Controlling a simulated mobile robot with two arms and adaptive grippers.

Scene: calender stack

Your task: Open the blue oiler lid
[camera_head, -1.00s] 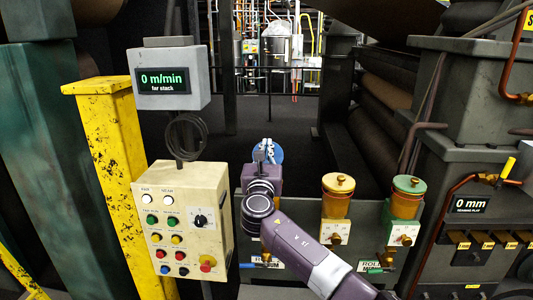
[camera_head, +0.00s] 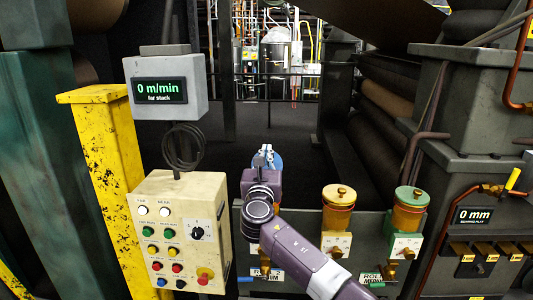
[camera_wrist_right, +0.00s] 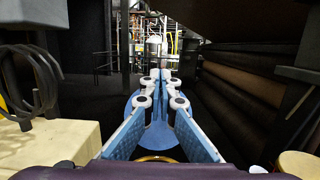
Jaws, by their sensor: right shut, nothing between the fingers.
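The blue oiler lid (camera_head: 278,160) shows as a blue disc partly behind my right gripper in the head view. In the right wrist view the blue lid (camera_wrist_right: 158,140) lies under and between the fingers, with an amber edge below it. My right gripper (camera_head: 264,150) is shut and empty. Its fingertips (camera_wrist_right: 161,76) meet beyond the lid's middle in the wrist view. Whether the fingers touch the lid cannot be told. The rest of the blue oiler is mostly hidden behind my right arm. My left gripper is not in view.
A yellow-lidded oiler (camera_head: 338,208) and a green-lidded oiler (camera_head: 408,210) stand right of my right arm. A cream control box (camera_head: 180,235) with buttons stands close on the left, with a speed display (camera_head: 165,85) above. Dark rollers (camera_head: 385,95) lie behind on the right.

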